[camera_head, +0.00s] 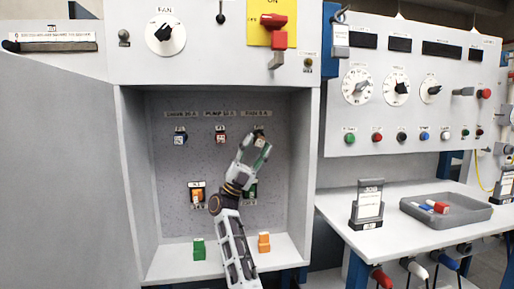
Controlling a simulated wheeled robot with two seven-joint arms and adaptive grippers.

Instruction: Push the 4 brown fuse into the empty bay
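The open cabinet (153,115) has an upper row of three bays under printed labels. The right bay (259,130) is partly covered by my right gripper (257,142). Something small and dark or brownish shows at its fingertips; I cannot tell whether it is the brown fuse, or whether it is held or in the bay. The two fingers are apart, with a gap visible between them. My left gripper is not in view.
Lower in the cabinet are an orange piece in a bay (197,195) and a green piece (250,190) partly behind my arm. A green block (199,249) and an orange block (264,242) stand on the cabinet floor. A grey tray (470,213) sits on the right bench.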

